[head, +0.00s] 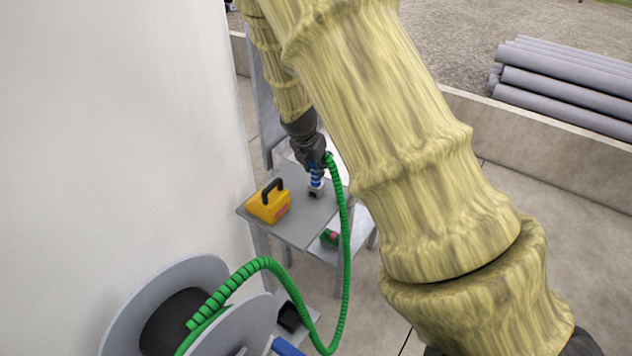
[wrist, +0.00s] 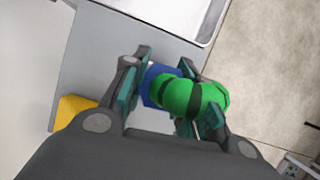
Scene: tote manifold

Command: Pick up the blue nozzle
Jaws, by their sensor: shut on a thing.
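The blue nozzle (head: 316,178) is at the grey stand, joined to a green ribbed hose (head: 347,240). In the wrist view the blue nozzle (wrist: 155,84) lies between the two fingers, with the green hose end (wrist: 192,97) over it. My gripper (head: 316,168) points down over the stand's top shelf and is shut on the nozzle; in the wrist view my gripper (wrist: 160,88) has a finger on either side of it. A small dark and light piece shows just below the nozzle in the head view. I cannot tell whether the nozzle touches it.
A yellow case with a black handle (head: 267,204) stands left of the nozzle on the grey shelf (head: 312,230). The hose runs down to a grey reel (head: 165,290) in front. A white wall (head: 110,120) rises on the left. Grey pipes (head: 565,85) lie far right.

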